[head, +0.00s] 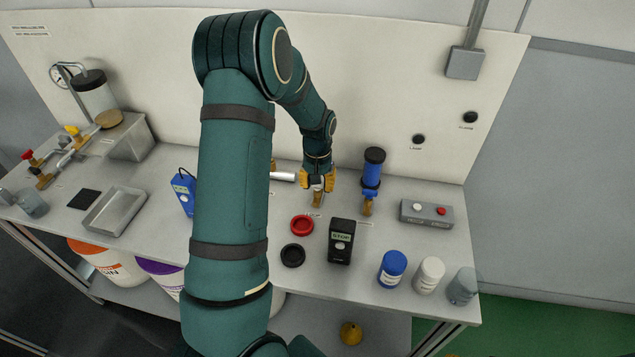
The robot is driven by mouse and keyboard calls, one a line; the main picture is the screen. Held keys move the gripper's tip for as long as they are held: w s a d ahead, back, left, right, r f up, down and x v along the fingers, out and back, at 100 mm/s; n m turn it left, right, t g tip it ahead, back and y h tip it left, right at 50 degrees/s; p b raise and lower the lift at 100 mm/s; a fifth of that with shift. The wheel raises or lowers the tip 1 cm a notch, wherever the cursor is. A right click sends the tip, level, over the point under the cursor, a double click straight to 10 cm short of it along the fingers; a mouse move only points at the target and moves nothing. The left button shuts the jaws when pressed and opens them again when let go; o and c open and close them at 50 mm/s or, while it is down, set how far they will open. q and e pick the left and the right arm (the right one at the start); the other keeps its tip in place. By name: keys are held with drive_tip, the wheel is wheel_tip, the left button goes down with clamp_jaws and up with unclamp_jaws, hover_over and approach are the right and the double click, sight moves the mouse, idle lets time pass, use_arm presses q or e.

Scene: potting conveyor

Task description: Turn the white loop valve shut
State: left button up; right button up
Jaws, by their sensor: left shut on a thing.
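My left gripper (317,187) reaches down to the back middle of the bench, with its yellow fingers around the top of a small brass fitting (317,200). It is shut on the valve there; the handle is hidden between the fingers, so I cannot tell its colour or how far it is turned. A whitish pipe (284,177) lies just left of the gripper. My right gripper is not in view.
A blue cylinder with a black cap (372,170) stands close to the right of the gripper. A red ring (302,225), a black ring (293,255) and a black meter (341,240) lie in front. A button box (426,213) is at right.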

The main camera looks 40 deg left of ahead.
use_arm(q)
drive_tip(key=o, duration=1.2)
drive_tip(key=shift+r, duration=0.1)
wheel_tip(320, 180, up, 12)
drive_tip(key=shift+s+f, duration=0.1)
drive_tip(key=shift+f, duration=0.1)
